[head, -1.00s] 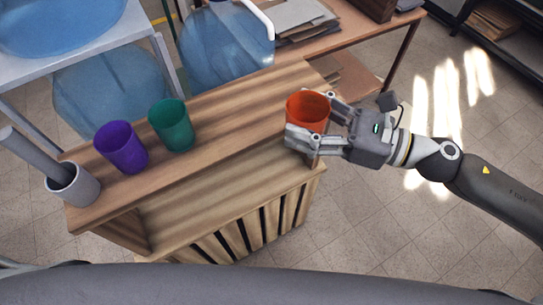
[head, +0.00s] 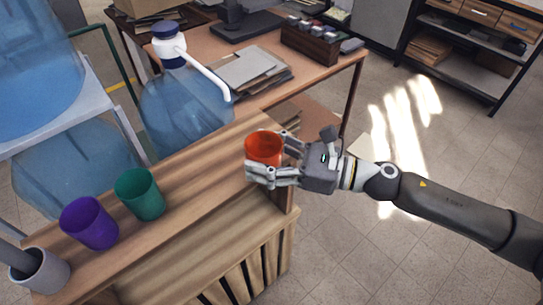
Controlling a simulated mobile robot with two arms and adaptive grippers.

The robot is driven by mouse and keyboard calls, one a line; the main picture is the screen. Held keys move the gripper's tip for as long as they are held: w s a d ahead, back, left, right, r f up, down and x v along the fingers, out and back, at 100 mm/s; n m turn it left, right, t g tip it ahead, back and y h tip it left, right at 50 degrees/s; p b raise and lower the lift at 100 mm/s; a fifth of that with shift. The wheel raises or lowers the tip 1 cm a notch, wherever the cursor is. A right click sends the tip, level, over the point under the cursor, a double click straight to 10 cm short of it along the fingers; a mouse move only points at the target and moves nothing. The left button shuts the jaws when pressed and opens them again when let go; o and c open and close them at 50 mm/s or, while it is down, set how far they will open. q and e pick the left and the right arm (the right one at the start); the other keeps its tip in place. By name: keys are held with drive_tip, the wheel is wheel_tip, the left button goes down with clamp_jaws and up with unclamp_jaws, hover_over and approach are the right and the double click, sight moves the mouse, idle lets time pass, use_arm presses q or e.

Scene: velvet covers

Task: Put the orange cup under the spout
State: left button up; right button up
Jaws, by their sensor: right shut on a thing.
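The orange cup (head: 264,146) is upright at the right end of the wooden shelf top (head: 190,182). My right gripper (head: 266,165) comes in from the right with its fingers around the cup, shut on it. I cannot tell whether the cup's base touches the wood. A white curved spout (head: 208,74) comes from a pump with a dark blue cap (head: 168,42) on a large blue water bottle (head: 185,112), behind and left of the cup.
A green cup (head: 139,193), a purple cup (head: 89,222) and a grey holder (head: 40,271) stand along the shelf's left part. More large blue bottles are at the left. A desk (head: 290,77) with papers (head: 250,72) stands behind. Floor at right is open.

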sight(259, 149)
drive_tip(key=shift+w+a+f, duration=0.35)
drive_tip(key=shift+w+a, duration=0.3)
drive_tip(key=shift+w, duration=0.1)
drive_tip(key=shift+w+a+f, duration=0.15)
drive_tip(key=shift+w+a, duration=0.55)
drive_tip(key=shift+w, duration=0.3)
drive_tip(key=shift+w+a+f+b, duration=0.15)
drive_tip(key=shift+w+a+b, duration=0.05)
drive_tip(key=shift+w+a, duration=0.55)
drive_tip(key=shift+w+a+f+b, duration=0.2)
drive_tip(key=shift+w+a, duration=0.3)
drive_tip(key=shift+w, duration=0.5)
drive_tip(key=shift+w+a+f+b, duration=0.1)
drive_tip(key=shift+w+a+b, duration=0.15)
drive_tip(key=shift+w+a, duration=0.5)
drive_tip(key=shift+w+d, duration=0.1)
drive_tip(key=shift+w, duration=0.05)
drive_tip(key=shift+f+b, duration=0.5)
drive_tip(key=o, duration=1.1)
